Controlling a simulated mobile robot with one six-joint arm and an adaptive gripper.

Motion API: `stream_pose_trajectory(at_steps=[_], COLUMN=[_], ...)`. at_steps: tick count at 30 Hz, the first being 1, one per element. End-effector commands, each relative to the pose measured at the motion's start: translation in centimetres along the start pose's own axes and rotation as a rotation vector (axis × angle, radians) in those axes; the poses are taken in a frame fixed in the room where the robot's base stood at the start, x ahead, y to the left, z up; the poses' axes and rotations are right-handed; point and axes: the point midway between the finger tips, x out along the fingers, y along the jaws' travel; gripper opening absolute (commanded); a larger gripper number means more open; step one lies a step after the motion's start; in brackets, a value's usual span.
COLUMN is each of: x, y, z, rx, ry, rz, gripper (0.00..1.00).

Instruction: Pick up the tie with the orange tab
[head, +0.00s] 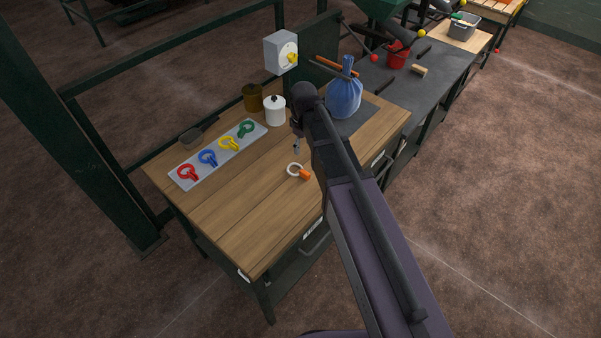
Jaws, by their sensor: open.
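The tie with the orange tab (296,171) lies on the wooden bench top (240,215), right of its middle. It is a white ring with an orange tab at its lower right. My gripper (297,148) is above the bench, a little beyond the tie in the picture and apart from it. Its fingers are small here and partly hidden by my arm. It is open, and I see nothing between the fingers.
A pale tray (217,157) with red, blue, yellow and green ties lies to the left. A white jar (275,110), a brown jar (253,97) and a blue tied bag (343,96) stand at the back. The front of the bench is clear.

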Motion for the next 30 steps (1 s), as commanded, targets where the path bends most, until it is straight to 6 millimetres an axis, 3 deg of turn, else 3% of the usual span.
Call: stream_pose_trajectory(at_steps=[30], x=[7.7], y=[-0.1], z=[0.0], rx=[-0.001], ry=[0.0], rz=[0.0], gripper=[0.66])
